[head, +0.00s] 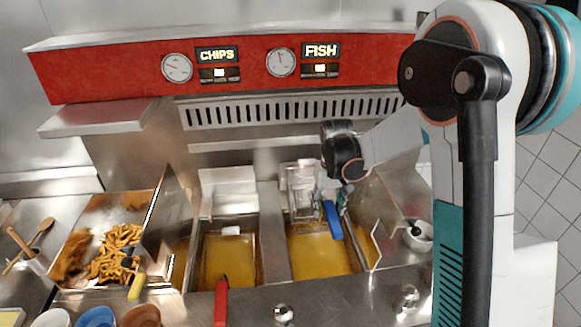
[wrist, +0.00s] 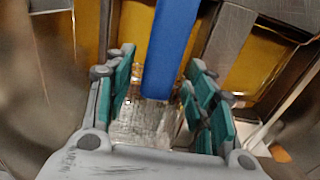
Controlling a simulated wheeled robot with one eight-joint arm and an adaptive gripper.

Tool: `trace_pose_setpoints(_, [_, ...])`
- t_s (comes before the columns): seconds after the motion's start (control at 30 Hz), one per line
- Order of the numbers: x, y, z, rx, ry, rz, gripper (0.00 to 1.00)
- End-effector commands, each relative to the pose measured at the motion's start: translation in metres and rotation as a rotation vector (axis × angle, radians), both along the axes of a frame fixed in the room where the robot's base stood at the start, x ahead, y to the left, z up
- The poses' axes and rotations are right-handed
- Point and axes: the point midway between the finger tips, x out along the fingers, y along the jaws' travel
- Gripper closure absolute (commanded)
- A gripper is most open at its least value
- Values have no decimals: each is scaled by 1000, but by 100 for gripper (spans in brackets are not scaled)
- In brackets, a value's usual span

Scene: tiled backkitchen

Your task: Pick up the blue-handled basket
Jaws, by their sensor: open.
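The blue-handled basket (head: 303,190) is over the right-hand fryer vat in the head view, with its blue handle (head: 333,220) pointing toward the front. In the wrist view the blue handle (wrist: 170,50) runs down between the two fingers of my gripper (wrist: 158,95). The fingers are open, with a gap on each side of the handle. The basket's mesh (wrist: 145,122) shows below the handle end. In the head view my gripper is partly hidden behind the basket and my wrist.
A second fryer vat (head: 228,262) with a red handle (head: 221,300) at its front is to the left. A tray of chips (head: 118,240) is further left. A metal panel (head: 165,225) stands between them. A small bowl (head: 418,235) is on the right. The fryer hood (head: 230,62) is behind.

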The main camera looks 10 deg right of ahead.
Motion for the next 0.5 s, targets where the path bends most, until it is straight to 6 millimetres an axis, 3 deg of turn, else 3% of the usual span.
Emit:
trace_pose_setpoints(0.27, [0,0,-5,0,0,0,50])
trace_pose_setpoints(0.37, [0,0,-5,0,0,0,68])
trace_pose_setpoints(0.5, [0,0,-5,0,0,0,100])
